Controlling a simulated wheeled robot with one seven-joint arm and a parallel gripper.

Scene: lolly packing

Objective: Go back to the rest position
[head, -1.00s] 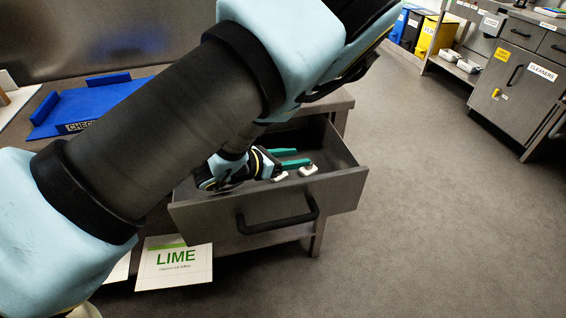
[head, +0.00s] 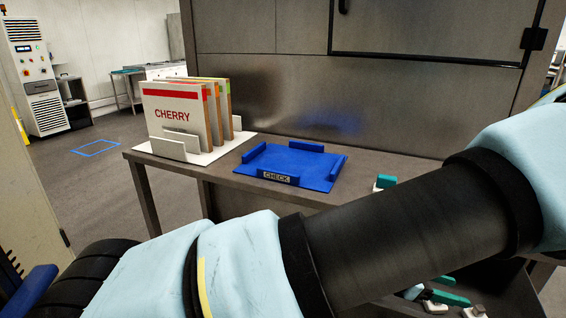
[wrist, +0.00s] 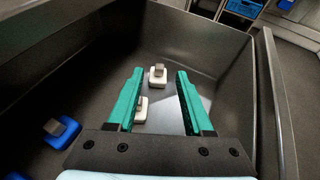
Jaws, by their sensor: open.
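My gripper (wrist: 157,97) is open, its two green fingers apart with nothing between them gripped. In the wrist view it hangs inside or just over an open grey drawer (wrist: 222,62). A small white block with a metal top (wrist: 158,75) lies ahead of the fingers on the drawer floor. Another white block (wrist: 141,108) shows beside the left finger, partly hidden by it. In the head view my arm crosses the lower right, and parts of the green fingers (head: 450,298) show at the bottom edge.
A blue tray marked CHECK (head: 318,178) lies on the metal bench. Left of it a white rack (head: 172,147) holds several upright cards, the front one marked CHERRY (head: 172,116). A small teal and white thing (head: 386,181) is by the bench edge. Blue-based blocks (wrist: 62,130) lie at the wrist view's left.

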